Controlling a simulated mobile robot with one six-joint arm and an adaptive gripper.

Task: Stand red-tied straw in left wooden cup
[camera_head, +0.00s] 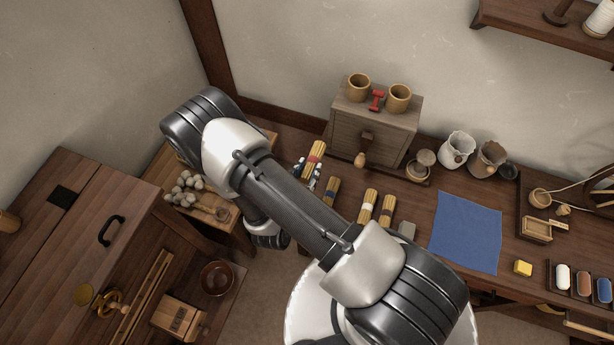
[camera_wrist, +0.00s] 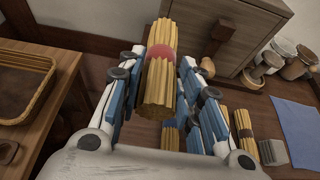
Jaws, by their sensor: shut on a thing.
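The red-tied straw bundle (camera_wrist: 161,65) is between the fingers of my gripper (camera_wrist: 162,75) in the wrist view, gripped around its red band. In the head view the red-tied straw (camera_head: 313,158) shows beyond my arm, above the table in front of the wooden box, with my gripper (camera_head: 309,172) partly hidden by the arm. The left wooden cup (camera_head: 358,87) stands upright on top of the wooden box, apart from the straw. The right wooden cup (camera_head: 398,98) stands beside it, with a small red object (camera_head: 377,100) between them.
The wooden box (camera_head: 372,133) has a protruding handle. Jugs (camera_head: 457,149) stand to its right, and a blue cloth (camera_head: 466,233) lies on the table. A basket tray (camera_wrist: 28,85) is at left.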

